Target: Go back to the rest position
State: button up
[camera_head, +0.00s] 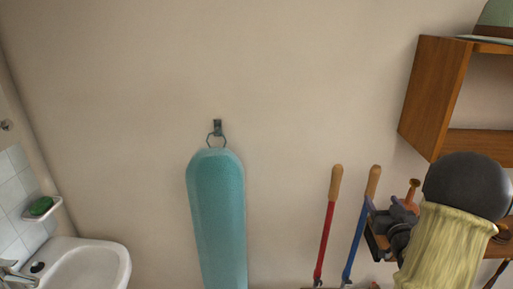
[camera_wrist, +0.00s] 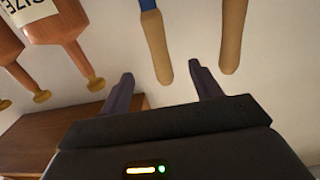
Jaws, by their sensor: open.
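My gripper (camera_head: 385,215) is at the lower right of the head view, close to the wooden-topped handles on the wall. In the wrist view my gripper (camera_wrist: 161,72) shows two dark purple fingers spread wide apart, with nothing held between them. The red handle (camera_head: 327,225) and the blue handle (camera_head: 359,228) lean side by side against the wall. In the wrist view, which looks upside down, two wooden handle ends (camera_wrist: 156,48) (camera_wrist: 233,38) show beyond the fingers. I cannot tell their exact distance from the fingertips.
A wooden wall shelf (camera_head: 433,92) with a green hat (camera_head: 494,20) is at the upper right. Orange-brown bottles (camera_wrist: 60,35) show beside my gripper. A teal ironing board (camera_head: 217,215) hangs on the wall. A white sink (camera_head: 88,263) is at left.

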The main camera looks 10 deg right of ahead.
jog(key=a+f+n+g+y, duration=0.1)
jog(key=a+f+g, duration=0.25)
jog(key=a, duration=0.55)
jog(key=a+f+g+y, duration=0.15)
jog(key=a+g, duration=0.25)
jog(key=a, duration=0.5)
jog(key=s+a+f+n+g+y, duration=0.1)
jog(key=s+a+g, duration=0.6)
jog(key=s+a, duration=0.7)
jog(key=shift+s+a+f+n+y+p, duration=0.35)
jog(key=shift+s+f+n+y, duration=0.15)
jog(key=shift+f, duration=0.25)
jog(key=shift+s, duration=0.1)
